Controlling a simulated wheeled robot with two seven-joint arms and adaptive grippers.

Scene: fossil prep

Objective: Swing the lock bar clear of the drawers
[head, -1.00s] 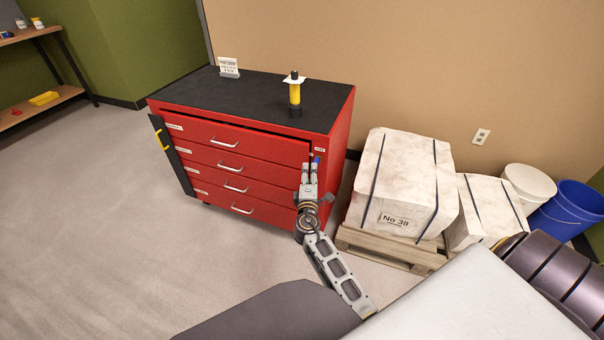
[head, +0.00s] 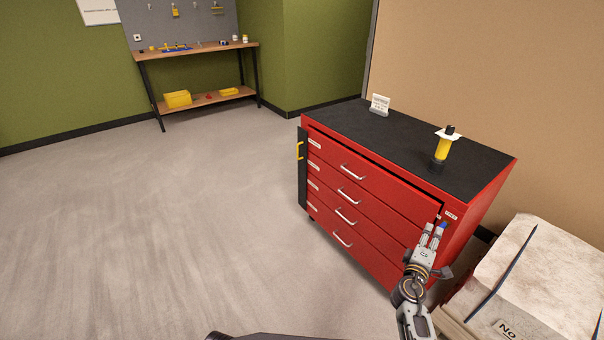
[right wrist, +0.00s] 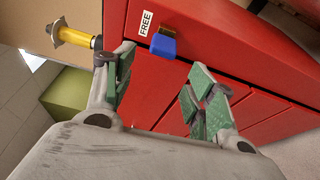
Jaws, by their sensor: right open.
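The drawers (head: 375,190) have silver handles and look shut. My right gripper (head: 435,232) is open and empty in front of the cabinet's top right corner. In the right wrist view a blue knob (right wrist: 163,46) sits by a label reading FREE (right wrist: 146,23), beyond the gap between the open fingers (right wrist: 158,85). My left gripper is not in view.
A yellow tool (head: 442,148) and a small sign (head: 380,104) stand on the black cabinet top. A wrapped block (head: 540,275) sits close to the cabinet's right. Open floor (head: 170,230) lies to the left, with a workbench (head: 195,50) at the back.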

